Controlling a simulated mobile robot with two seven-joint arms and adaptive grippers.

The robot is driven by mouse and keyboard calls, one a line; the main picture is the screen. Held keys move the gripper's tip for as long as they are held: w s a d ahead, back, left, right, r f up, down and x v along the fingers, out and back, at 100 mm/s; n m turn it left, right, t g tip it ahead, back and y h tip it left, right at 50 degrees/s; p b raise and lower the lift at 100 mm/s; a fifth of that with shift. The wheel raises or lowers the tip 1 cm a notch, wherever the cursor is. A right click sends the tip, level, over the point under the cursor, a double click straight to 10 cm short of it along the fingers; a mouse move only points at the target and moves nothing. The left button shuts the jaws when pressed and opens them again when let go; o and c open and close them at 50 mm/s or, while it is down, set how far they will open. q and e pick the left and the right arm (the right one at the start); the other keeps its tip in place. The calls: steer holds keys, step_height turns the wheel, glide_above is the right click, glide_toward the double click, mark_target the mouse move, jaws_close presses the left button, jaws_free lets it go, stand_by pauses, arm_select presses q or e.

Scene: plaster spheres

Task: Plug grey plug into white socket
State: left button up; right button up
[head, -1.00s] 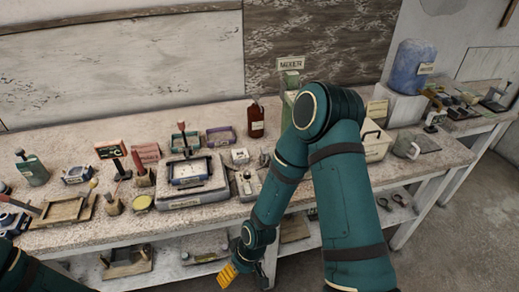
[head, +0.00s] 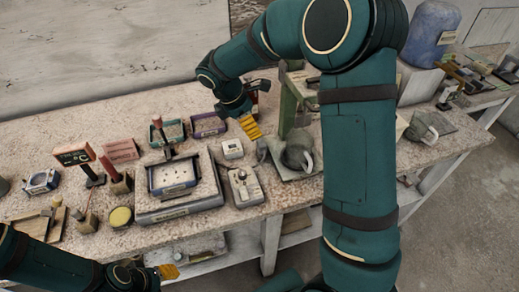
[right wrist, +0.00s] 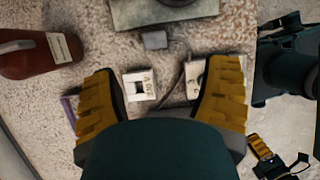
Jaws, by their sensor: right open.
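The white socket (head: 232,149) lies on the bench, right of the hotplate-like device, and shows in the right wrist view (right wrist: 139,87) with a "230 V" label. The grey plug (right wrist: 153,40) lies on the bench near it, apart from it, by the base of a green stand; it also shows in the head view (head: 262,149). My right gripper (head: 249,127) is above the bench close behind both; in the right wrist view its fingers (right wrist: 166,75) are spread and empty, with the socket between them. My left gripper (head: 168,272) is at the bench's front edge; its opening is unclear.
A control box (head: 244,186) with a knob stands in front of the socket. The hotplate device (head: 180,205) is left of it. A green stand (head: 290,105) with a grey jug (head: 299,153) is to the right. A red-brown bottle (right wrist: 36,52) shows in the right wrist view.

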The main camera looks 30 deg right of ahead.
mark_target(261, 142)
steer(key=b+x, duration=0.1)
steer(key=x, duration=0.6)
steer(key=shift+w+f, duration=0.1)
steer(key=shift+f, duration=0.05)
steer(key=shift+w+b+x, duration=0.25)
steer(key=shift+b+x, duration=0.25)
steer(key=shift+x, duration=1)
steer(key=shift+w+b+x, duration=0.2)
steer(key=shift+b+x, duration=0.25)
steer(key=shift+x, duration=1.05)
steer(key=shift+a, duration=0.15)
steer(key=c, duration=1.3)
